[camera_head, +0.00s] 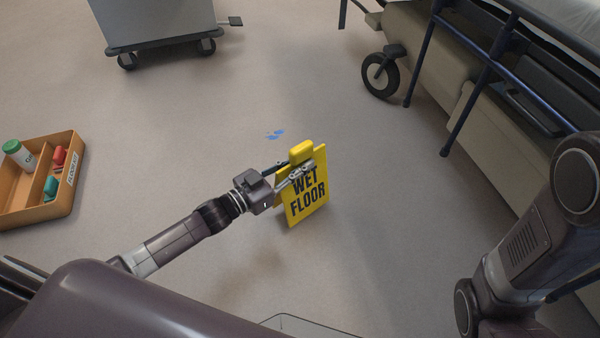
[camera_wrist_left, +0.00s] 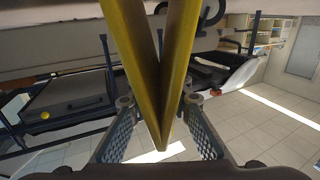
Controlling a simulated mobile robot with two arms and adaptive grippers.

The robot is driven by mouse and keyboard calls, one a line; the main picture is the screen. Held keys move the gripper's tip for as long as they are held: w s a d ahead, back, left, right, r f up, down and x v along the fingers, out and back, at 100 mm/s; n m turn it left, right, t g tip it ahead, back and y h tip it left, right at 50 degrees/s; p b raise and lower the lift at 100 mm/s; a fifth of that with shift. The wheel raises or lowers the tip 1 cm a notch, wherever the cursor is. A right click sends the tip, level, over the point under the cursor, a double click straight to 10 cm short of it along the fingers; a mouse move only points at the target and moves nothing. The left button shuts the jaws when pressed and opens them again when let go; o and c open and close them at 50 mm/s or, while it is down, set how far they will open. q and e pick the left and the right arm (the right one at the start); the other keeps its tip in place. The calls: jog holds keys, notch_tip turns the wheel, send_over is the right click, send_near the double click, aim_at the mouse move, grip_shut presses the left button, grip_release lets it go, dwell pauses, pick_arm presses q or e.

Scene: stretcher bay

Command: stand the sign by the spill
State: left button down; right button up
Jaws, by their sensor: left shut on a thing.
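The yellow wet floor sign (camera_head: 309,196) is upright and slightly tilted in the head view, its lettering facing me. My left gripper (camera_head: 300,174) is shut on its upper part, just below the rounded yellow top. In the left wrist view the sign's two panels (camera_wrist_left: 150,60) meet in a narrow V between the fingers of the left gripper (camera_wrist_left: 160,108). The small blue spill (camera_head: 275,134) lies on the floor just beyond the sign, up and to its left. I cannot tell whether the sign's lower edge touches the floor. My right gripper is out of view.
An orange divided tray (camera_head: 37,208) with a green-capped bottle and small red and teal items lies at the left. A grey wheeled cart (camera_head: 155,22) stands at the back. The stretcher (camera_head: 440,75), with wheel and blue rails, fills the right. Floor around the spill is clear.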

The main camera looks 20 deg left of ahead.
aim_at(301, 178)
pick_arm(q)
jog(key=shift+f+b, duration=0.8)
jog(key=shift+f, duration=0.6)
jog(key=shift+f, duration=0.2)
jog(key=c, duration=1.8)
grip_release()
jog(key=shift+o, duration=0.2)
jog(key=shift+f, duration=0.1)
